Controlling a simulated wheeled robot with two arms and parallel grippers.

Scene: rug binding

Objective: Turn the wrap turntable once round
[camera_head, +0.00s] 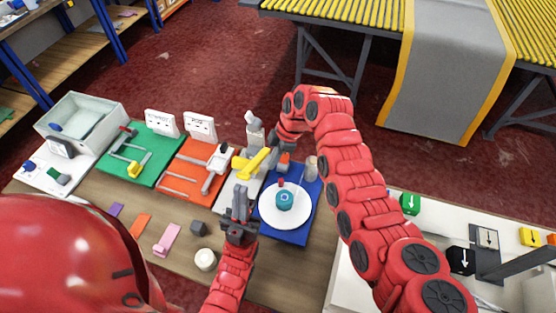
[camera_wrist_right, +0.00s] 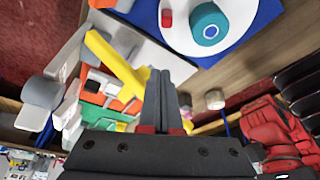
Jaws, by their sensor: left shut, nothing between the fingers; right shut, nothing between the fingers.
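The wrap turntable (camera_head: 268,216) is a white disc on a blue mat (camera_head: 301,236). A teal roll (camera_head: 284,201) sits at its middle and a small red peg (camera_head: 281,183) stands near its far edge. In the right wrist view the disc (camera_wrist_right: 238,38), teal roll (camera_wrist_right: 209,24) and red peg (camera_wrist_right: 167,18) show at the top. My left gripper (camera_head: 240,194) is shut and empty, just left of the disc. My right gripper (camera_head: 283,163) is shut and empty beyond the disc's far edge; its closed fingers (camera_wrist_right: 158,76) show in the wrist view, apart from the peg.
A yellow-handled tool (camera_head: 251,163) stands on a grey mat left of the turntable. Orange (camera_head: 181,183) and green (camera_head: 143,172) mats with tools lie further left. A white roll (camera_head: 205,259) is near my left gripper.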

